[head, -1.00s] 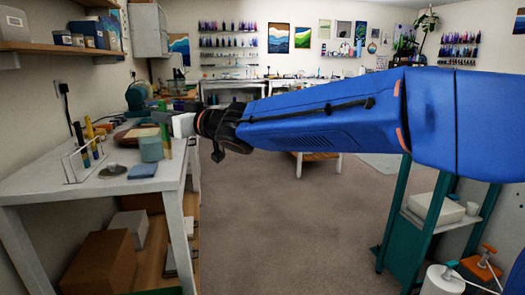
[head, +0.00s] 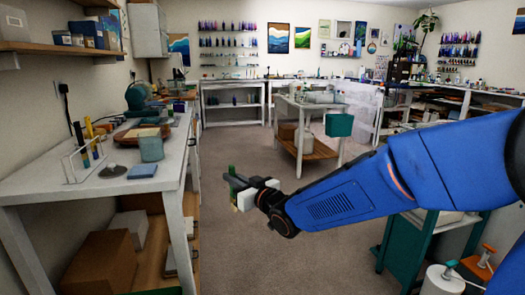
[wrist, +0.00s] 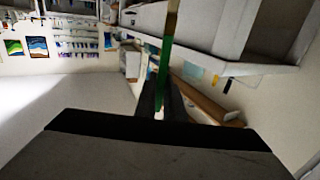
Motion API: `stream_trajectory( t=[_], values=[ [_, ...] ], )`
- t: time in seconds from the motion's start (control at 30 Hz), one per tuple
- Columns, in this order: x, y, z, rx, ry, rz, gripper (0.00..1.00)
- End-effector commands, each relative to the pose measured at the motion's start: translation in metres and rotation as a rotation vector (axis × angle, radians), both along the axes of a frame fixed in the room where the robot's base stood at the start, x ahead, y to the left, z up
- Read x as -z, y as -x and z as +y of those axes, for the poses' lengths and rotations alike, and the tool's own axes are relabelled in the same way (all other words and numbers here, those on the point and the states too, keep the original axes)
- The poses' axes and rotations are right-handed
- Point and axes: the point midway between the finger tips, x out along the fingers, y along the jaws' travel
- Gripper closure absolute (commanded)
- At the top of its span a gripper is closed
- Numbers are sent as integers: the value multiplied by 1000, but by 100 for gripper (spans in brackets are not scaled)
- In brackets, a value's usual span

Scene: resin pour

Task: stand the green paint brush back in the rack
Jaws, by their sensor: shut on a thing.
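The green paint brush (wrist: 163,72) is between the fingers of my gripper (wrist: 162,104) in the wrist view, with a tan part at its far end. In the head view my gripper (head: 234,187) is shut on it, out over the aisle to the right of the left bench. Only a short green piece of the brush (head: 231,171) shows above the jaws there. The rack (head: 68,168) is a pale wire frame at the left of the bench top.
The white bench (head: 60,192) also carries a teal cup (head: 151,149), a blue pad (head: 142,172), a small grey dish (head: 112,171) and a wooden board. Boxes (head: 103,262) sit on its lower shelf. The aisle floor (head: 250,260) is open.

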Motion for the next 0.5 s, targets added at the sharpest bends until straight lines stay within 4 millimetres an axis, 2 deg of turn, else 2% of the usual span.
stream_trajectory(
  t=[0.03, 0.2, 0.5],
  values=[
    [22, -6, -16, 29, 2, 9, 100],
    [85, -22, -66, 122, 4, 9, 100],
    [168, -44, -134, 248, 3, 6, 100]
  ],
)
